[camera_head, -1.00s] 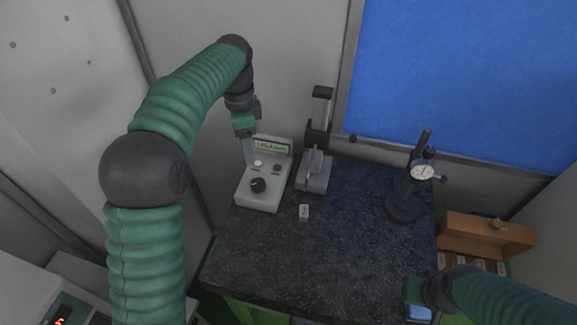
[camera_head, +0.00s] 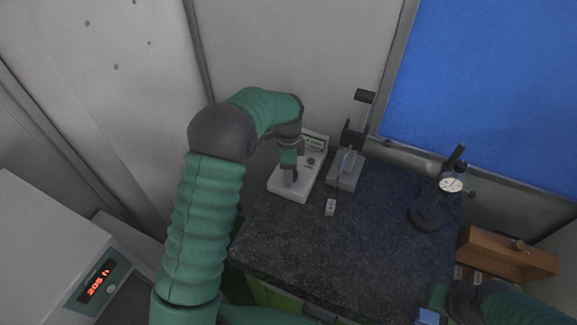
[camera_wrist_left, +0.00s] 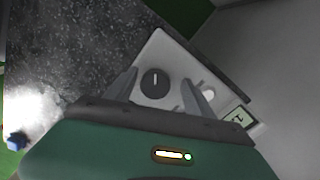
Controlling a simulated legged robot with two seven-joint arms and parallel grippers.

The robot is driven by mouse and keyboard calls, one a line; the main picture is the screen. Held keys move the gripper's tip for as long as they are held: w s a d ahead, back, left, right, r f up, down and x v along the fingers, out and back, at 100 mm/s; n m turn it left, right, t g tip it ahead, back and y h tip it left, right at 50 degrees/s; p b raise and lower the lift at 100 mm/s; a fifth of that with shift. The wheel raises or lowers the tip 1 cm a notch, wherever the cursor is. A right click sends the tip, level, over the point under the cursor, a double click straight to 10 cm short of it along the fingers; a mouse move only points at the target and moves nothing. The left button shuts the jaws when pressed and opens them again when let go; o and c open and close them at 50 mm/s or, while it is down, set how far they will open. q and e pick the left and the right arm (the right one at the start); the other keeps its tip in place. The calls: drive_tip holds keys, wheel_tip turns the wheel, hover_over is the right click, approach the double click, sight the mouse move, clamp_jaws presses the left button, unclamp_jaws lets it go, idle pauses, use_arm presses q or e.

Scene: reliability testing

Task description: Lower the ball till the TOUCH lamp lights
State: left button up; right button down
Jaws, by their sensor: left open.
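A white control box (camera_head: 279,184) stands on the dark worktop. In the left wrist view it carries a black round knob (camera_wrist_left: 155,83) with a white pointer line, a pale round button or lamp (camera_wrist_left: 209,93) and a small greenish display (camera_wrist_left: 237,118). My left gripper (camera_head: 290,182) is over the box in the head view. In the left wrist view its open fingers (camera_wrist_left: 160,90) lie on either side of the knob; contact cannot be told. A grey test stand (camera_head: 343,178) with a black head is right of the box. I cannot make out the ball. My right gripper (camera_head: 430,306) is at lower right, its jaws unclear.
A small white block (camera_head: 330,207) lies in front of the stand. A dial gauge (camera_head: 451,185) on a black stand is at the right. The worktop's (camera_head: 330,255) front middle is clear. A red-digit display (camera_head: 97,284) is at lower left.

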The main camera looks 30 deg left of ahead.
use_arm(q)
drive_tip(key=shift+s+d, duration=0.15)
drive_tip(key=shift+d, duration=0.45)
drive_tip(key=c, duration=0.5)
drive_tip(key=shift+w, duration=0.2)
drive_tip(key=shift+c, duration=1.1)
drive_tip(key=shift+a, duration=0.25)
clamp_jaws()
use_arm(e)
drive_tip(key=shift+d+f, duration=0.1)
drive_tip(key=shift+d, duration=0.5)
use_arm(q)
drive_tip(key=shift+n, duration=0.3)
use_arm(e)
drive_tip(key=shift+f, duration=0.1)
